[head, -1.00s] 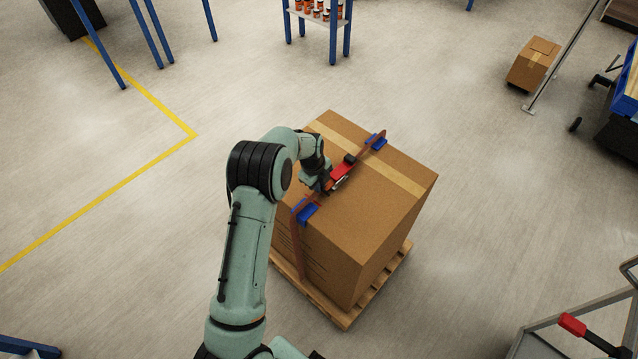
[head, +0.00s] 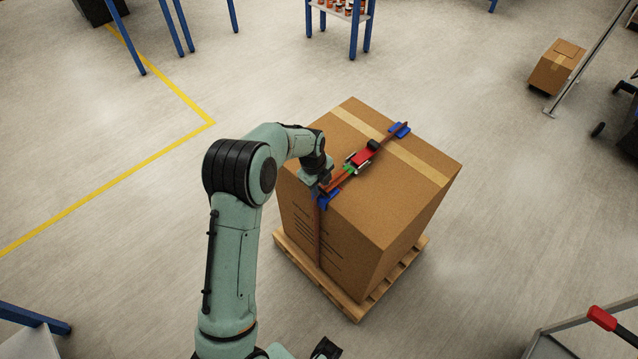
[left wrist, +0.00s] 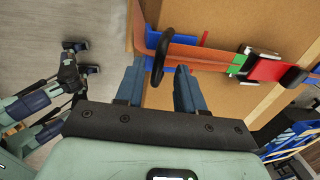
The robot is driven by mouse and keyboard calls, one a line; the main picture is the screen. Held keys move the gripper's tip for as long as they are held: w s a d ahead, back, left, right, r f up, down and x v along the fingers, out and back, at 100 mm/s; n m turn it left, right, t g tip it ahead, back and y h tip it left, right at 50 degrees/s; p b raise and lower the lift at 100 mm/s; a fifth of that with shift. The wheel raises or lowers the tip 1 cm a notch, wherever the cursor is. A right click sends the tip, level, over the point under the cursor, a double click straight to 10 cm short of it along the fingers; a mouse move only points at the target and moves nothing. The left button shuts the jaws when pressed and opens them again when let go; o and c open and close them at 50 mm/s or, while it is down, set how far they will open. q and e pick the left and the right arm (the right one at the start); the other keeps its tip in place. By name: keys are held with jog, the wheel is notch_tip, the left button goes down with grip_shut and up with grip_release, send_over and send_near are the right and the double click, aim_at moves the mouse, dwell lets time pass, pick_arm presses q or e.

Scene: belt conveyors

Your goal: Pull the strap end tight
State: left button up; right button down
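A large cardboard carton (head: 385,215) stands on a wooden pallet (head: 347,302). An orange-brown strap (head: 385,142) runs over its top and down the near side. A red ratchet buckle (head: 365,154) with a green piece (head: 348,169) sits on the strap. Blue edge protectors lie under the strap at the far edge (head: 399,130) and near edge (head: 327,200). My left gripper (head: 323,182) is at the near top edge. In the left wrist view, its blue fingers (left wrist: 161,66) stand apart with a black loop (left wrist: 165,50) between them, beside the strap's folded end. My right gripper is not clearly seen.
A small carton (head: 556,68) lies at the back right beside a metal rail. A blue-legged shelf (head: 340,20) with jars stands at the back. A red-handled metal frame (head: 602,318) is at the lower right. The floor around the pallet is largely clear.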

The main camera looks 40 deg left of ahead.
pick_arm(q)
jog(key=shift+r, duration=0.1)
notch_tip(320, 180, up, 13)
jog(key=s, duration=0.2)
jog(key=shift+s, duration=0.15)
dwell(0.6)
